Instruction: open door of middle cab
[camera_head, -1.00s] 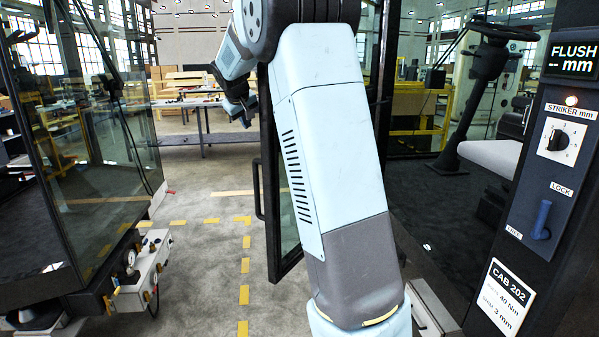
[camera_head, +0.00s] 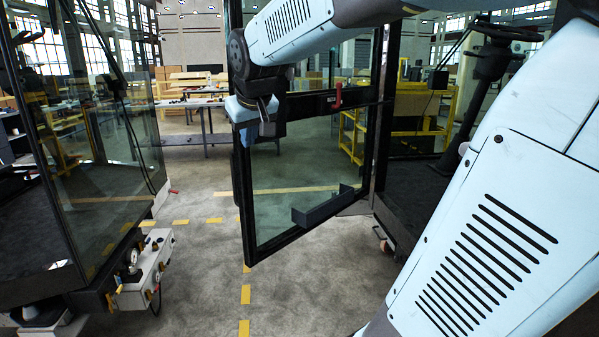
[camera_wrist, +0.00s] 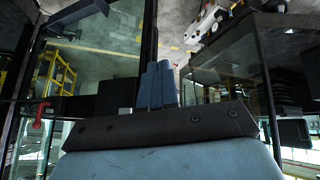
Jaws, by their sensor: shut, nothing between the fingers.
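The cab on the right (camera_head: 420,188) has a black-framed glass door (camera_head: 250,215) standing ajar, swung out to the left from its right-hand side. A red lever (camera_head: 338,95) and a dark tray (camera_head: 325,208) are on the door's visible face. My gripper (camera_head: 264,112) is at the door's free edge, about mid-height; I cannot tell whether it touches. In the wrist view its blue fingers (camera_wrist: 160,82) are together with nothing between them. The door's dark edge (camera_wrist: 149,40) runs close beside them, and the red lever (camera_wrist: 40,113) shows at left.
Another glazed cab (camera_head: 85,160) stands at left, with a white box of gauges and fittings (camera_head: 146,272) at its base. The floor between the cabs (camera_head: 200,245) is clear, with yellow dashes. Workbenches (camera_head: 195,120) stand behind. My arm covers the right side.

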